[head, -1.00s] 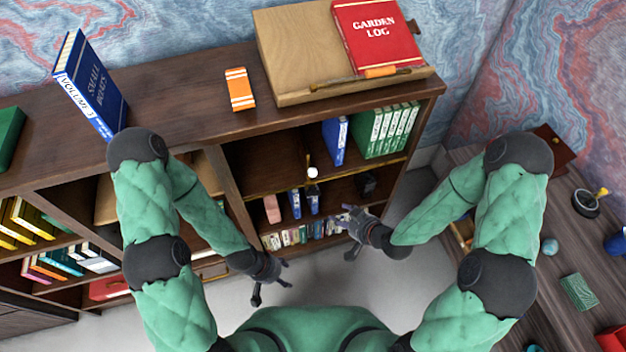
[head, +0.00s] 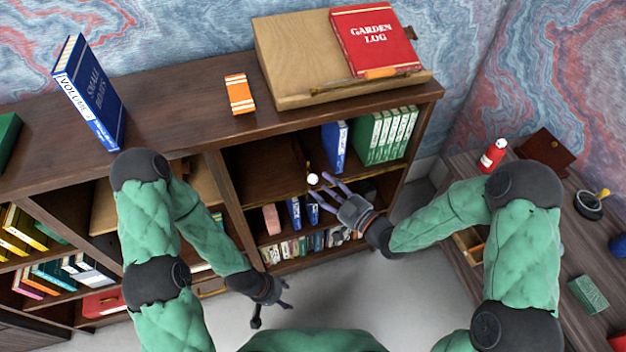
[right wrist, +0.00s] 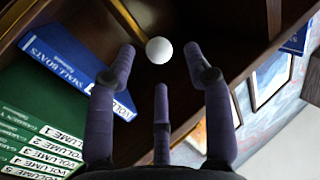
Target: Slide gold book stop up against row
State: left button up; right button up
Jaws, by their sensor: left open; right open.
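The gold book stop (head: 308,166) shows as a thin gold stem with a white ball knob (head: 312,180) at the front of the upper shelf. The row on that shelf has a blue book (head: 335,147) and several green volumes (head: 388,136) to its right. A gap lies between stop and row. My right gripper (head: 318,187) is open at the knob. In the right wrist view the white knob (right wrist: 158,50) shows between the spread fingertips; contact cannot be told. My left gripper (head: 272,298) is open and empty, low before the bookcase.
A gold rail (right wrist: 125,107) runs along the shelf front. The lower shelf holds a pink block (head: 271,219) and small books. An upright divider (head: 232,195) stands left of this bay. A desk (head: 470,170) stands at the right. The upper shelf is bare left of the stop.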

aim_at(313, 178)
jog(key=shift+b+x, duration=0.45)
jog(key=shift+x, duration=2.05)
grip_shut()
